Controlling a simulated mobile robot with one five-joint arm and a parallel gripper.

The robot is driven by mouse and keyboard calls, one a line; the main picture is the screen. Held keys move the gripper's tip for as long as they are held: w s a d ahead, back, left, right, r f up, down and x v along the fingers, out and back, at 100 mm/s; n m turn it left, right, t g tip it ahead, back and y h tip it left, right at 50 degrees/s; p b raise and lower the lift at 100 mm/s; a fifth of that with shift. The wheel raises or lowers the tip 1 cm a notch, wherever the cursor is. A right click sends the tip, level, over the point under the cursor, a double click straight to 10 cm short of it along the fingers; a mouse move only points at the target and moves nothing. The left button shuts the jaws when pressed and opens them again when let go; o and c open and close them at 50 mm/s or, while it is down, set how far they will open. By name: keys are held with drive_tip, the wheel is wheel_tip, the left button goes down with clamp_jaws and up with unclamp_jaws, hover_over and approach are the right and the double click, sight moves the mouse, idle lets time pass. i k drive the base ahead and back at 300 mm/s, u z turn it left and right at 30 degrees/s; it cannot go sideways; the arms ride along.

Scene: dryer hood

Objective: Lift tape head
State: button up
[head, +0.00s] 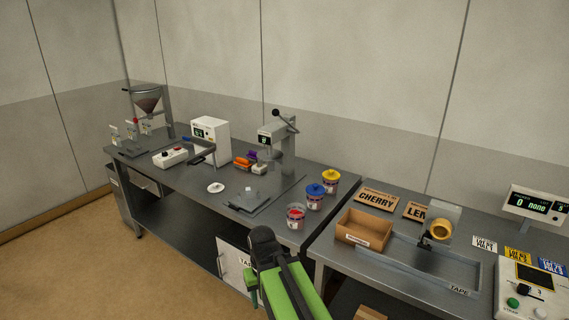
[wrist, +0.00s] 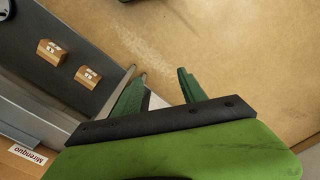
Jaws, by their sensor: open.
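The tape head (head: 444,222), a pale grey block with a yellow tape roll on its front, stands on the right table. It is at the back part of a grey flat frame marked TAPE (head: 460,291). My gripper (wrist: 160,88) is open, with two green fingers apart and nothing between them in the wrist view. It hangs over the floor beside a table edge, well away from the tape head. In the head view my green arm is at the bottom middle, left of the tape head, and the fingertips are not clear. The tape head is not in the wrist view.
An open cardboard box (head: 364,229) stands left of the tape head, with CHERRY (head: 377,199) and LEMON-like signs behind. A control panel (head: 532,288) and display (head: 538,204) are at right. Small cartons (wrist: 51,52) lie on a dark shelf. The floor (wrist: 245,55) is clear.

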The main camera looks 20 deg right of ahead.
sight(440, 229)
drive_tip(key=u, duration=0.75)
drive_tip(key=k, duration=0.1)
drive_tip(key=z, duration=3.35)
drive_tip(key=k, duration=0.75)
drive_tip(key=u, duration=0.2)
drive_tip(key=i, duration=0.75)
drive_tip(key=z, duration=0.05)
